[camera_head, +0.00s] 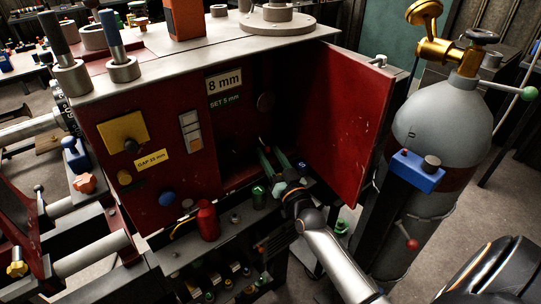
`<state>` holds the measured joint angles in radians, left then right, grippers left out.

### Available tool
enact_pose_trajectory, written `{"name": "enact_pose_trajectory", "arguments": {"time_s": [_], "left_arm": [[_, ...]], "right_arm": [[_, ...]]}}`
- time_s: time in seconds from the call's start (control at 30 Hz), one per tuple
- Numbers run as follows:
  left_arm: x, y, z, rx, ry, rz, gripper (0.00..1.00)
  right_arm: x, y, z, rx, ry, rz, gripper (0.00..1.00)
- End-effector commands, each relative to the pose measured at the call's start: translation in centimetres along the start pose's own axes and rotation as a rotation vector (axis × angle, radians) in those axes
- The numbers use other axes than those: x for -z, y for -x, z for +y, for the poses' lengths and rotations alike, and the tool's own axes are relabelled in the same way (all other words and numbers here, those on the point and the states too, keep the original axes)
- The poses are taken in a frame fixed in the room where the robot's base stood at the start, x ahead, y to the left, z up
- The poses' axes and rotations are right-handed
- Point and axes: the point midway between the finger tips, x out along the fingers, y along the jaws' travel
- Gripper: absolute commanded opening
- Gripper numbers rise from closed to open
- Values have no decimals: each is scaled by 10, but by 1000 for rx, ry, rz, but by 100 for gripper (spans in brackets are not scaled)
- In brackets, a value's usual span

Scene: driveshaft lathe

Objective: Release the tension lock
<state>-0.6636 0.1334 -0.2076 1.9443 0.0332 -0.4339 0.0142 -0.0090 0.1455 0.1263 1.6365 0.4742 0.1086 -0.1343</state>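The red machine cabinet (190,185) stands in the middle with its red door (345,120) swung open to the right. No part is labelled as the tension lock, and I cannot tell which one it is. My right gripper (284,184) reaches into the lower part of the open cabinet, beside slim green bars (266,163). Its fingertips are small and dark there, so I cannot tell whether they are open or touch the bars. My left gripper is not in view.
A sign (224,82) reads 8 mm. A red cylinder (207,221) and a small green one (258,197) stand on the ledge left of my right gripper. A grey gas bottle (440,125) stands right of the door, with a blue block (418,171) before it.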

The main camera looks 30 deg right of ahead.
Motion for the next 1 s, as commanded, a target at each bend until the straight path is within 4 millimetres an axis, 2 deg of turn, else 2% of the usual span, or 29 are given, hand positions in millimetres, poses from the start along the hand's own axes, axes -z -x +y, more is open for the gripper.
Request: {"name": "enact_pose_trajectory", "arguments": {"time_s": [0.3,0.47,1.0], "left_arm": [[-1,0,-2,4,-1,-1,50],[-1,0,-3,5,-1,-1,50],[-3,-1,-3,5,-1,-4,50]], "right_arm": [[0,1,0,0,0,0,56],[-1,11,0,0,-1,-2,56],[-1,106,0,-1,-1,-3,56]]}}
